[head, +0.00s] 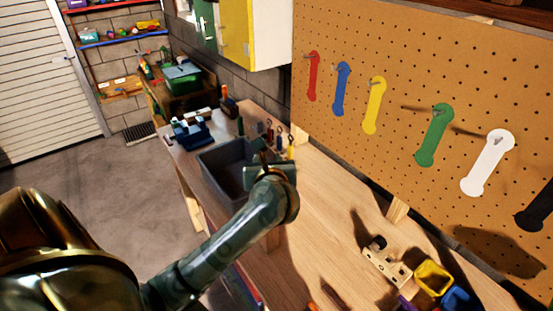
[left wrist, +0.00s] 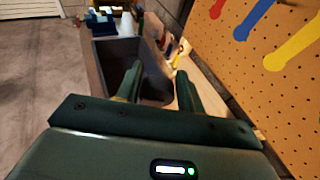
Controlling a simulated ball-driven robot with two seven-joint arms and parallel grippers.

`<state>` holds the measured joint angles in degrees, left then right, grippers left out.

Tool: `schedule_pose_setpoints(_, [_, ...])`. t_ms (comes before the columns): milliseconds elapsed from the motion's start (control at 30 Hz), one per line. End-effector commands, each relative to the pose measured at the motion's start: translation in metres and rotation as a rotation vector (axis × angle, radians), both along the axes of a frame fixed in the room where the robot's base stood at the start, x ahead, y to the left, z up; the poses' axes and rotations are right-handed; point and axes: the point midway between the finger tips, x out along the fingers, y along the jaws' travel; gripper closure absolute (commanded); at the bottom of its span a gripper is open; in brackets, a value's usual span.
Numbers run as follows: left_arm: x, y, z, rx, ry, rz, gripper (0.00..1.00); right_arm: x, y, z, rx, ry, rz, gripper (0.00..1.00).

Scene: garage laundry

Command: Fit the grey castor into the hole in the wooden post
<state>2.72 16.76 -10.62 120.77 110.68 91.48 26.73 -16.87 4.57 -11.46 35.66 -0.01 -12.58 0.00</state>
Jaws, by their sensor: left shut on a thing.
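My left gripper (head: 266,152) is over the bench, at the near right side of a grey bin. In the left wrist view its two fingers (left wrist: 162,88) point forward with a gap between them, beside the bin. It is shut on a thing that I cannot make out. I cannot pick out the grey castor for sure. A pale wooden piece with dark holes (head: 387,265) lies on the bench at the lower right, well away from the gripper. A small dark round part (head: 378,243) is at its far end. My right gripper is not in view.
Yellow (head: 434,276) and blue (head: 457,297) containers are at the lower right. A pegboard (head: 390,60) with coloured hanging tools rises behind. The middle of the bench is clear.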

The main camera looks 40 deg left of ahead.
Motion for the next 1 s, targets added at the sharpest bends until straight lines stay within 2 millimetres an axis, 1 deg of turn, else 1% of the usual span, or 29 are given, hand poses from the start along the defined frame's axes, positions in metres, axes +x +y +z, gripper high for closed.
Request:
schedule_pose_setpoints(233, [-0.002,0.001,-0.002,0.0,-0.003,0.005,0.87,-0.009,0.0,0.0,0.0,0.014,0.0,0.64])
schedule_pose_setpoints(433, [-0.002,0.0,-0.003,-0.002,-0.001,0.004,0.87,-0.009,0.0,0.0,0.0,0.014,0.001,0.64])
schedule_pose_setpoints(567, [-0.002,0.0,-0.007,-0.001,-0.001,0.003,0.87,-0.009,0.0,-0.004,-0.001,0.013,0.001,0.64])
schedule_pose_setpoints(767, [-0.002,0.0,-0.018,-0.001,-0.001,0.003,0.87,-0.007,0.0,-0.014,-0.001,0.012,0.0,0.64])
schedule_pose_setpoints(1000, [-0.002,0.0,-0.036,0.0,0.0,0.003,0.87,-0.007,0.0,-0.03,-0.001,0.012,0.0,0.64])
